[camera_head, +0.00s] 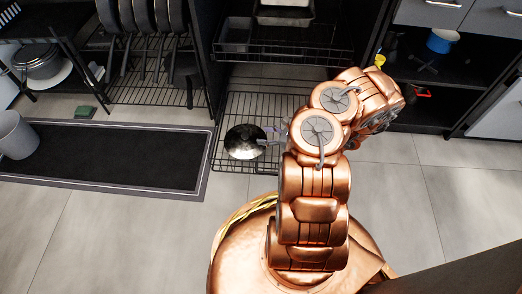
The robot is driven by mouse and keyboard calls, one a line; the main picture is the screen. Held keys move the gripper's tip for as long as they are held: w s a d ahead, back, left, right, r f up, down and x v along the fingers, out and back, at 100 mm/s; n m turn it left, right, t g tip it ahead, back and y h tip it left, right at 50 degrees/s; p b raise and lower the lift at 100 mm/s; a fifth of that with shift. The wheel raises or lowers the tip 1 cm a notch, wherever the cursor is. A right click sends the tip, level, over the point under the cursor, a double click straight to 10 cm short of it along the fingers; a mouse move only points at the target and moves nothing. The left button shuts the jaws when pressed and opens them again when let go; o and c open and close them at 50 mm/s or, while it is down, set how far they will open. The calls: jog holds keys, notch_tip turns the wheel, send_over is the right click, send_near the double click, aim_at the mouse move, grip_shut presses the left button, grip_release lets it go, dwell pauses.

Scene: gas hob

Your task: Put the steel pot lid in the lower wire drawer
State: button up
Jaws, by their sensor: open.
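The steel pot lid (245,142) is a round, shiny, dark-reflecting disc. It lies at the left front part of the lower wire drawer (258,97), which is pulled out low over the floor. My gripper (270,139) is at the right edge of the lid, small and partly hidden by my copper arm. Its jaws are open; I cannot tell whether they touch the lid. My arm also covers the right part of the drawer.
An upper wire drawer (290,53) with trays is above. Several dark pans (140,18) stand in a rack at left. A dark mat (100,157) and a grey bin (16,135) are on the left floor. A blue pot (441,42) sits on the right shelf. The right floor is clear.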

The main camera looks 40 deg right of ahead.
jog(key=w+a+r+n+g+y, duration=0.1)
jog(key=w+a+r+n+y, duration=0.35)
jog(key=a+r, duration=0.4)
jog(key=s+a+r+n+g+y, duration=0.1)
jog(key=s+a+r+n+g, duration=0.1)
jog(key=a+r+n+g, duration=0.4)
jog(key=s+a+r+n+g+y, duration=0.1)
jog(key=s+a+r+n+g, duration=0.15)
jog(key=a+r+n, duration=0.65)
jog(key=s+a+r+n+g+h, duration=0.2)
jog(key=s+a+r+n+g, duration=0.15)
jog(key=s, duration=0.35)
jog(key=s+a+r+n+g+h, duration=0.25)
jog(key=s+a+r, duration=0.2)
jog(key=s, duration=0.25)
jog(key=s+d+r+n+h, duration=0.2)
jog(key=s+d+n+h, duration=0.2)
jog(key=s+d+h, duration=0.4)
jog(key=s, duration=0.4)
jog(key=shift+s+d+r+t+h, duration=0.15)
jog(key=shift+d+r+t+h, duration=0.05)
jog(key=shift+r+t+h, duration=0.15)
jog(key=shift+r+n, duration=0.15)
jog(key=shift+n, duration=0.1)
